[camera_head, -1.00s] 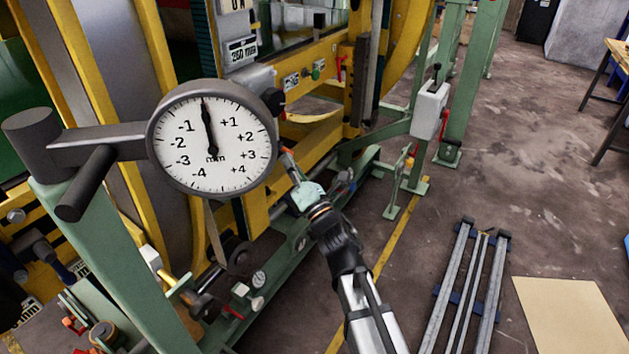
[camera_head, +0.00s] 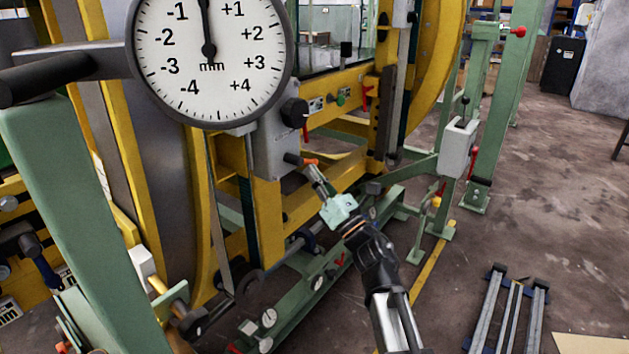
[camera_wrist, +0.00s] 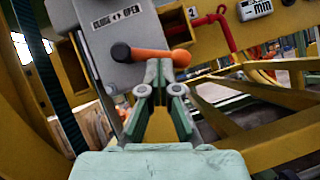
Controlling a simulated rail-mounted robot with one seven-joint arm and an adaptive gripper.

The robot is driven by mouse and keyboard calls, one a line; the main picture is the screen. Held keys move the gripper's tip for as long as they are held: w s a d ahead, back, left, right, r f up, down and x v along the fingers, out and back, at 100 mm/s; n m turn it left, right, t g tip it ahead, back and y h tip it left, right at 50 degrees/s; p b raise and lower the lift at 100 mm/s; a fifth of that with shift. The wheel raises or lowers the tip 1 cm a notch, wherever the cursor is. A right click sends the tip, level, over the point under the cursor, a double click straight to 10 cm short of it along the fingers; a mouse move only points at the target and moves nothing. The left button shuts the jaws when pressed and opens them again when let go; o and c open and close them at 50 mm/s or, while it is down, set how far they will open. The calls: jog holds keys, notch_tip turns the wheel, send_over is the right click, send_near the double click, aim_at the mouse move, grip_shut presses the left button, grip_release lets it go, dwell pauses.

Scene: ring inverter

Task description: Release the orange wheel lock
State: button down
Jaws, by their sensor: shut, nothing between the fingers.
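The orange wheel lock (camera_wrist: 151,55) is a short lever with an orange grip and a dark round end at its left. It lies nearly level across the front of a grey box (camera_wrist: 118,42) labelled "CLOSE ↔ OPEN" in the wrist view. In the head view its orange grip (camera_head: 310,161) is small beside the grey box. My gripper (camera_wrist: 159,66) is shut and empty, with its fingertips at the underside of the orange grip. I cannot tell whether they touch it. In the head view my gripper (camera_head: 315,172) reaches up toward the box from the lower right.
A large dial gauge (camera_head: 210,55) on a green post (camera_head: 75,200) stands at the left foreground. Yellow frame beams (camera_head: 330,85) surround the box. A red lever (camera_wrist: 212,20) is close at the right in the wrist view. Open floor (camera_head: 550,220) lies to the right.

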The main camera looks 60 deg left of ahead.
dwell(0.4)
jog(key=s+f+b+v, duration=0.1)
jog(key=s+v, duration=0.1)
jog(key=v, duration=1)
jog(key=shift+f, duration=0.6)
